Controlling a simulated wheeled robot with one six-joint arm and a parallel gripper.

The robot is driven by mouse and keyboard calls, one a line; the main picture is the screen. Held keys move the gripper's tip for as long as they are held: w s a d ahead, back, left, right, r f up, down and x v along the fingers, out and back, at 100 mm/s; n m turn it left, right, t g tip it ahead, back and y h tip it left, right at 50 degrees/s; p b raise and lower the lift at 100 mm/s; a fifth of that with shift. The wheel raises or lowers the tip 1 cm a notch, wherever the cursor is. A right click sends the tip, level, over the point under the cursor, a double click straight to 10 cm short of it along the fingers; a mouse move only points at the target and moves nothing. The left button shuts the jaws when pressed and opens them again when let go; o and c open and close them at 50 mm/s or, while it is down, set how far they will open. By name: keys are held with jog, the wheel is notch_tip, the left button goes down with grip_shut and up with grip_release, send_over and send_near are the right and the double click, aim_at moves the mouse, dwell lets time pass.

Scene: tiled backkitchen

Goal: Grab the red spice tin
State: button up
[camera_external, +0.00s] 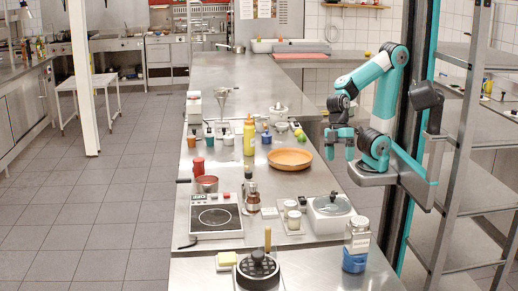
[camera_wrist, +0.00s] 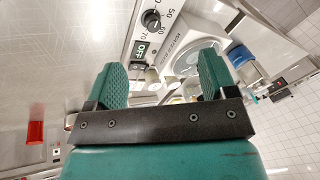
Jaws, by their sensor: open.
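A small red tin (camera_external: 198,166) stands upright on the steel counter (camera_external: 250,185), left of its middle, just behind a reddish pot (camera_external: 206,184). I take it for the red spice tin. My gripper (camera_external: 339,142) hangs above the counter's right edge, well to the right of the tin and apart from everything. In the wrist view the two green fingers of my gripper (camera_wrist: 160,75) are spread with nothing held between them. A red block (camera_wrist: 35,133) shows at the left there; I cannot tell whether it is the tin.
An orange pan (camera_external: 290,158) and a yellow bottle (camera_external: 249,136) stand between my gripper and the tin. A hot plate (camera_external: 216,216), a lidded white container (camera_external: 330,212) and a blue-based jar (camera_external: 355,245) are nearer the camera. A metal shelf rack (camera_external: 462,130) rises at right.

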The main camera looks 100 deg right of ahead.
jog(key=w+d+r+m+t+h+p, duration=0.1)
jog(key=w+d+r+p, duration=0.15)
jog(key=w, duration=0.75)
jog(key=w+d+r+m+t+p, duration=0.1)
jog(key=w+d+r, duration=0.15)
jog(key=w, duration=0.65)
jog(key=m+t+h+p, duration=0.2)
jog(key=m+h+p, duration=0.15)
jog(key=p, duration=0.25)
send_over(199, 160)
jog(key=s, duration=0.2)
jog(key=shift+m+y, duration=0.25)
jog(key=shift+y, duration=0.1)
jog(key=f, duration=0.9)
jog(key=shift+d, duration=0.35)
jog(key=shift+p+x, duration=1.1)
jog(key=shift+x, duration=2)
jog(key=shift+r, duration=0.1)
jog(key=c, duration=1)
